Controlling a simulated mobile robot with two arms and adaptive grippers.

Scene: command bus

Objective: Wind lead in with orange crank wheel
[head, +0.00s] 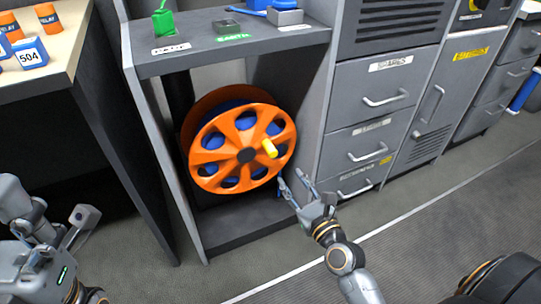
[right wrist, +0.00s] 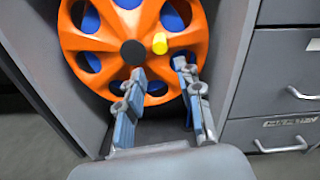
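The orange crank wheel (head: 228,171) sits in the open bay of a grey cabinet, with blue lead showing through its holes (head: 216,140). A yellow crank handle (head: 269,148) sticks out at the wheel's right side; it also shows in the right wrist view (right wrist: 160,43). My right gripper (head: 291,183) is open and empty, just below and right of the wheel. In the right wrist view its two fingers (right wrist: 163,75) point at the wheel, with the handle above and between the tips.
The bay's side walls (head: 310,120) flank the wheel closely. A shelf (head: 240,45) above carries a green item and small grey blocks. Grey drawers (head: 365,130) with handles stand to the right. A table (head: 65,62) with orange cylinders and blue boxes is at left. Open floor lies in front.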

